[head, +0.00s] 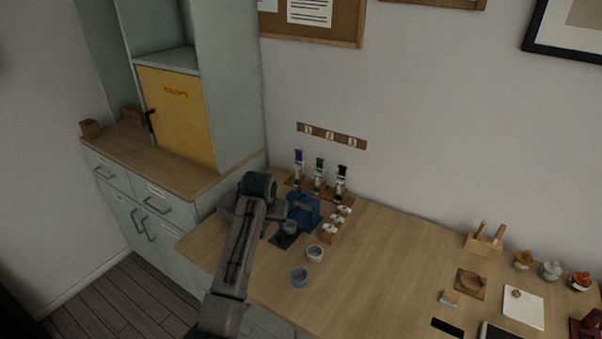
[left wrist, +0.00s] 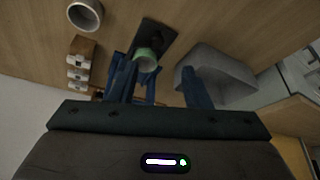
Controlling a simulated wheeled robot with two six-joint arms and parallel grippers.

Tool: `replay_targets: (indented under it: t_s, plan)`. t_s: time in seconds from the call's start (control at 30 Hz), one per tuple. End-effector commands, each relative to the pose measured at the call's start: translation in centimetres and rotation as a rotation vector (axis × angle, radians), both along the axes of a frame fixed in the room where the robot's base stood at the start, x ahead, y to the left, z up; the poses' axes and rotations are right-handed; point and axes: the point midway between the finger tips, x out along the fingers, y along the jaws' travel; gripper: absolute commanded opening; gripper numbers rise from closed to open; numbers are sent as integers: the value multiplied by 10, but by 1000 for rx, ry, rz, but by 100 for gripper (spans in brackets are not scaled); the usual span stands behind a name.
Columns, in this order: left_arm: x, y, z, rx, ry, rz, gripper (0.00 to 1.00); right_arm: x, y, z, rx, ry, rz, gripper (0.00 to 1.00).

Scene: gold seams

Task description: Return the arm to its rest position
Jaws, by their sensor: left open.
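My left arm comes in from the bottom of the head view and bends over the left end of the wooden table (head: 385,262). My left gripper (left wrist: 160,78) shows in the left wrist view with two blue fingers apart and nothing clearly held between them. A small green cup (head: 290,228) stands on a dark mat (head: 284,241) close by; in the left wrist view the green cup (left wrist: 146,60) appears beyond the fingers. How far the fingers are from the cup I cannot tell. My right gripper is not in view.
A grey bin (left wrist: 222,70) is beside the mat. Bottles (head: 319,176) line the back. A cabinet (head: 228,85) rises at left. The table's middle is mostly clear.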

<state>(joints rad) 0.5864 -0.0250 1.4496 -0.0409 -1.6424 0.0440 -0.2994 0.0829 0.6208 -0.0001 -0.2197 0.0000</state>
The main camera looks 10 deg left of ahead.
Motion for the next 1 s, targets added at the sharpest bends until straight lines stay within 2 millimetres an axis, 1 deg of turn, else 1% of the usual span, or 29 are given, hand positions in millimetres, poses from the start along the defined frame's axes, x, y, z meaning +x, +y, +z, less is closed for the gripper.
replay_targets:
  t_s: [0.07, 0.13, 0.17, 0.27, 0.3, 0.37, 0.4, 0.47, 0.5, 0.57, 0.6, 0.67, 0.7, 0.8, 0.9, 1.0]
  plan:
    - [-3, 1, -3, 1, 1, 0, 44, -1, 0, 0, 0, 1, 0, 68]
    - [-12, 3, -11, 3, 4, 1, 44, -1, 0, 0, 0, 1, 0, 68]
    - [-18, 4, -16, 4, 7, 2, 44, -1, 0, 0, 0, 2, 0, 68]
    - [-50, 11, -40, 12, 15, 4, 44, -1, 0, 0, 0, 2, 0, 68]
    - [-67, 15, -51, 17, 19, 4, 44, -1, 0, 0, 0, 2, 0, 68]
    - [-94, 20, -66, 25, 22, 3, 44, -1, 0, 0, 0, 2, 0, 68]
    - [-113, 23, -75, 30, 25, 2, 44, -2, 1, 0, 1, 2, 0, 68]
    - [-142, 27, -86, 38, 29, -1, 44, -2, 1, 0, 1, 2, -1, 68]
    - [-161, 29, -93, 44, 32, -4, 44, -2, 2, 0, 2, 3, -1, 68]
    - [-191, 33, -100, 52, 36, -9, 44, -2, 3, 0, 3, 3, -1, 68]
    - [-210, 34, -104, 57, 40, -13, 44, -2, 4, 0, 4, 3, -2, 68]
    - [-240, 37, -108, 64, 45, -20, 44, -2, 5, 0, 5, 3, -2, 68]
    - [-260, 38, -110, 69, 48, -26, 44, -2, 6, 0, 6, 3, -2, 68]
    - [-307, 40, -109, 80, 55, -40, 44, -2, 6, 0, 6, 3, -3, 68]
    - [-342, 41, -105, 87, 60, -54, 44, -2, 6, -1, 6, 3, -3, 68]
    - [-368, 41, -100, 93, 63, -65, 44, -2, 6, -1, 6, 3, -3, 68]
